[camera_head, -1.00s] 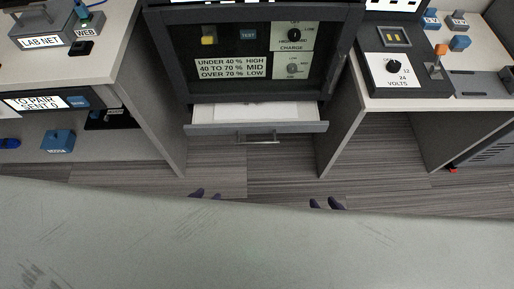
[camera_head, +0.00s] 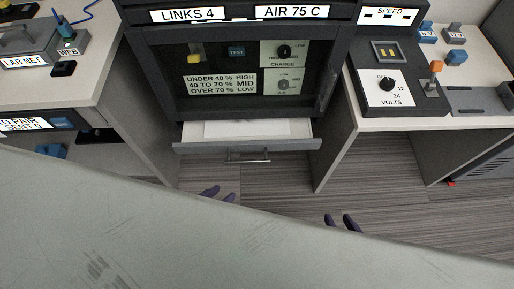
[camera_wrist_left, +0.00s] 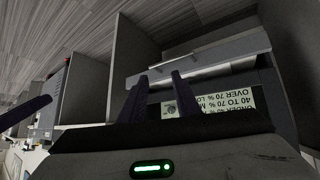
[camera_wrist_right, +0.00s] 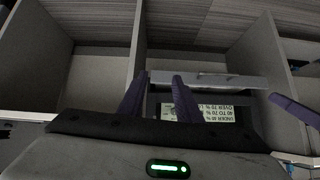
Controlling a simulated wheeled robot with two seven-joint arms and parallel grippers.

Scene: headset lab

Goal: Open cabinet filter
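The dark cabinet (camera_head: 150,70) stands at the top centre of the head view, with a framed front panel. Below the panel, a grey drawer (camera_head: 300,142) is pulled partly out; something white and flat (camera_head: 240,129) lies inside. Its bar handle (camera_head: 248,156) faces me. No part is labelled as a filter. My left gripper (camera_head: 215,193) is open and empty, below and left of the drawer handle, apart from it. My right gripper (camera_head: 343,222) is open and empty, lower right of the drawer. Both wrist views (camera_wrist_left: 160,88) (camera_wrist_right: 160,85) show spread purple fingers with nothing between them.
A desk (camera_head: 85,85) with a LAB NET box (camera_head: 25,55) stands left. A desk (camera_head: 385,123) with a 24 VOLTS dial box (camera_head: 385,88) and blue switches stands right. The panel carries a yellow button (camera_head: 194,55) and charge dials. Striped floor shows between the desks.

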